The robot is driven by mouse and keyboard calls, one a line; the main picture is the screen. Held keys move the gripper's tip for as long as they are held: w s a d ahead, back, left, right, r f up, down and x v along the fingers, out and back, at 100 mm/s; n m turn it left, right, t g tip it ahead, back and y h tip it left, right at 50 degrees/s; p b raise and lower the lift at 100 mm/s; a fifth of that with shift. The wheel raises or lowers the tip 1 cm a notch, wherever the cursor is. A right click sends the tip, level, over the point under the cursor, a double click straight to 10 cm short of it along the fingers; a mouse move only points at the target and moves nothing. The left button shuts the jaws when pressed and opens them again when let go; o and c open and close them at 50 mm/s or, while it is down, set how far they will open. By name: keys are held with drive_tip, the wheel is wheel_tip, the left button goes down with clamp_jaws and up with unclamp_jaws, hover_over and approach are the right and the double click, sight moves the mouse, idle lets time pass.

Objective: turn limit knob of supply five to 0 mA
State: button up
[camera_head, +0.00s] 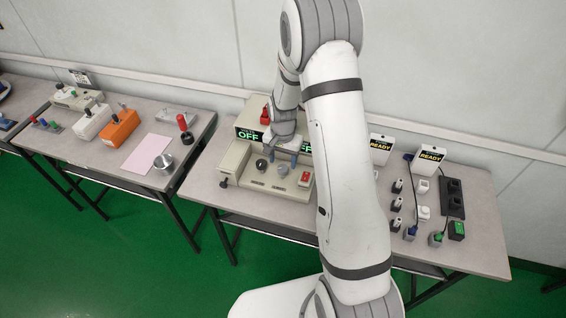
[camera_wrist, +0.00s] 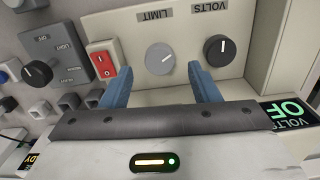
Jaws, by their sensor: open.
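The limit knob (camera_wrist: 160,58) is a round grey knob on a beige panel, under an upside-down LIMIT label; its pointer direction is too faint to tell. It also shows in the head view (camera_head: 282,170). My gripper (camera_wrist: 157,76) is open, its two blue fingers apart and nothing between them. In the wrist view the knob lies just beyond the gap between the fingertips. In the head view my gripper (camera_head: 281,155) hangs over the beige supply (camera_head: 236,158), whose lit display (camera_head: 249,135) reads OFF. No supply number is legible.
A black VOLTS knob (camera_wrist: 218,50) sits close beside one finger. A red rocker switch (camera_wrist: 103,62) is near the other finger. A grey box with a LIGHT knob (camera_wrist: 38,73) stands beyond it. READY testers and plugs (camera_head: 431,157) crowd the table's right.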

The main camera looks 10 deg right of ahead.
sight(283, 168)
drive_tip(key=shift+f, duration=1.45)
drive_tip(key=shift+c, duration=0.2)
drive_tip(key=c, duration=1)
drive_tip(key=shift+o, duration=0.2)
